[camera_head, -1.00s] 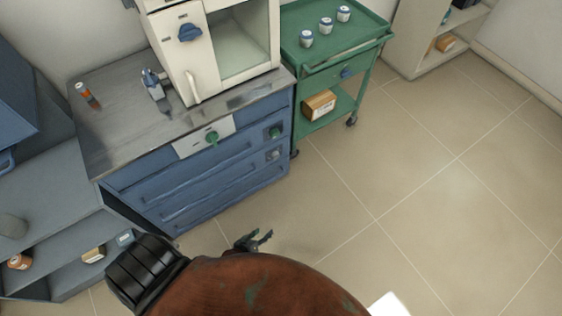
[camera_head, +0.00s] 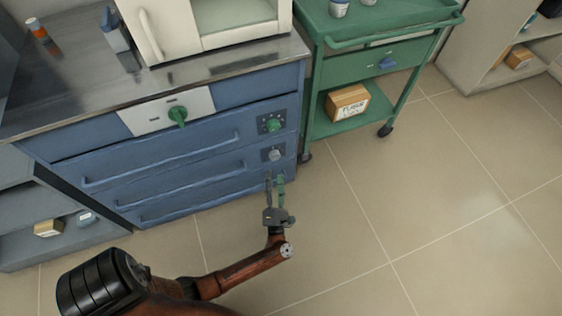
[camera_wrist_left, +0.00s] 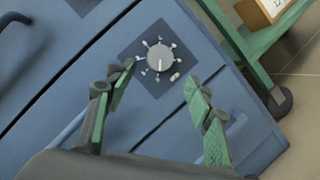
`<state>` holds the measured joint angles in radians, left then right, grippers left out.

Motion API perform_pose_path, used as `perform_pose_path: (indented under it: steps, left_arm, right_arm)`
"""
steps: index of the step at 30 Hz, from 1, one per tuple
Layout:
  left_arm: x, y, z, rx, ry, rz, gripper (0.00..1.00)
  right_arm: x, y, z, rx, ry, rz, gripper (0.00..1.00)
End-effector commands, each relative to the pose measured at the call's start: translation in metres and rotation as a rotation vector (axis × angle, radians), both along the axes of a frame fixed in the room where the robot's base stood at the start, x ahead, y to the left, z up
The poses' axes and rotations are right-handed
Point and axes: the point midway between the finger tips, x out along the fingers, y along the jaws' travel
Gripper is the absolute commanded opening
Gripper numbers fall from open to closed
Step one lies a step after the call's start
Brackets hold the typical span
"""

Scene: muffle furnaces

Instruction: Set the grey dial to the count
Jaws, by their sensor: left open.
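The grey dial (camera_head: 274,155) sits on a dark square plate at the right end of the blue cabinet's front, below a green dial (camera_head: 271,124). In the left wrist view the grey dial (camera_wrist_left: 160,57) shows a pale pointer line and a ring of light marks around it. My left gripper (camera_head: 275,178) is open, with its fingers just below the grey dial in the head view. In the left wrist view the open left gripper (camera_wrist_left: 160,85) has one green-padded finger on each side below the dial, not closed on it. My right gripper is not in view.
Several drawer handles run along the blue cabinet (camera_head: 170,165). A green cart (camera_head: 365,55) with cups and a box (camera_head: 347,103) stands at right. Floor at right is clear.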

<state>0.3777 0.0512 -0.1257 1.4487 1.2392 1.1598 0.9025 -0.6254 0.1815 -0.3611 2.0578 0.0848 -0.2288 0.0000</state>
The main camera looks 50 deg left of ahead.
Motion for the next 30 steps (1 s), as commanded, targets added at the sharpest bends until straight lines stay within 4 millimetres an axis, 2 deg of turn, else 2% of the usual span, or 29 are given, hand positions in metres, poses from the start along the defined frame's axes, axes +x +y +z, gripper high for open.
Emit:
perform_pose_path:
  steps: [9, 15, 25, 30]
  left_arm:
    - [0.031, 0.036, 0.010, 0.005, 0.000, -0.002, 0.49]
    - [0.044, 0.050, 0.014, 0.005, 0.002, -0.001, 0.49]
    - [0.047, 0.053, 0.017, 0.003, 0.002, -0.002, 0.49]
    - [0.047, 0.053, 0.016, 0.004, 0.002, -0.002, 0.38]
  right_arm:
    - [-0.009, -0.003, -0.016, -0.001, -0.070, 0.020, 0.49]
    - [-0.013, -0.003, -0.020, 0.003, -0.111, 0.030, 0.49]
    - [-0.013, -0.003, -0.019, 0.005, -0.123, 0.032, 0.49]
    - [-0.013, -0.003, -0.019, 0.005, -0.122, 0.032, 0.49]
